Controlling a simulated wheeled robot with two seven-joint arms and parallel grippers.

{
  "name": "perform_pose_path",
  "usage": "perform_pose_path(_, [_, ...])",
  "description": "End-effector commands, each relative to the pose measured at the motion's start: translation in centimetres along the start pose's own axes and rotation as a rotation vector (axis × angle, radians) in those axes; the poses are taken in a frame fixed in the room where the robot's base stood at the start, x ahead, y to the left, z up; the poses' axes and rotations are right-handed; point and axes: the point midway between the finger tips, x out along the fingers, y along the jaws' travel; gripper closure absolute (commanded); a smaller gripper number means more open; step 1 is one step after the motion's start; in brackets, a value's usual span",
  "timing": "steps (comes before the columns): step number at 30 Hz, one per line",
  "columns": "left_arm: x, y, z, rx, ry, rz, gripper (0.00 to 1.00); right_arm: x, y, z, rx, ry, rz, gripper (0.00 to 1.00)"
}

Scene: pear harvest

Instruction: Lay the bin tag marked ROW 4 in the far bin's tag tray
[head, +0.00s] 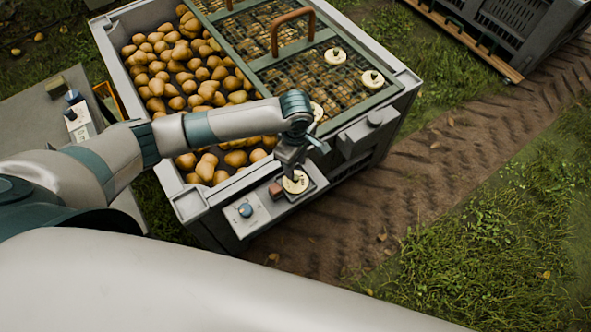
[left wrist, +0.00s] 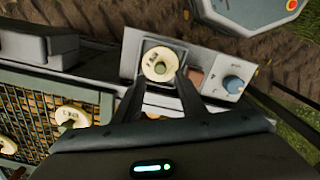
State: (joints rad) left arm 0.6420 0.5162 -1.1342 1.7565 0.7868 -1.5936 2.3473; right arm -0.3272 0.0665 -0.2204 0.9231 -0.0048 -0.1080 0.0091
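A round cream tag (head: 296,181) lies in a small square tray (head: 312,186) on the front ledge of the bin full of pears (head: 108,43). The left wrist view shows this tag (left wrist: 161,64) lying in the tray (left wrist: 143,47); its marking is too small to read. My left gripper (head: 294,172) is just above it, fingers apart on either side of the tag, apparently not touching it. More round cream tags lie on the bin's green mesh lid, one at its corner (head: 373,79), one behind (head: 335,56), and one partly behind my arm (head: 317,111). My right gripper is not in view.
A blue knob (head: 245,210) and a reddish block (head: 276,190) sit beside the tray. A brown handle (head: 275,35) rises from the lid. Grass lies to the right.

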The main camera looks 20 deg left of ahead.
Motion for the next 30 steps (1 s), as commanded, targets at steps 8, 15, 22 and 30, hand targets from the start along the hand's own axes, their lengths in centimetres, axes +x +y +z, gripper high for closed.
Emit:
perform_pose_path(8, [-4.8,0.1,0.0,-0.001,-0.001,0.002,0.63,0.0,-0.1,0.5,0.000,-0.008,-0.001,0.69])
perform_pose_path(15, [-6.5,0.0,0.0,0.000,0.000,0.000,0.63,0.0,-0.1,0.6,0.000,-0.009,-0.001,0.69])
perform_pose_path(22, [-6.6,0.0,0.0,-0.001,0.000,-0.001,0.63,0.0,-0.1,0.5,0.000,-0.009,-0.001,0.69])
perform_pose_path(30, [-6.6,0.0,0.0,-0.001,0.000,-0.001,0.63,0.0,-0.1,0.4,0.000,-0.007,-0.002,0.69])
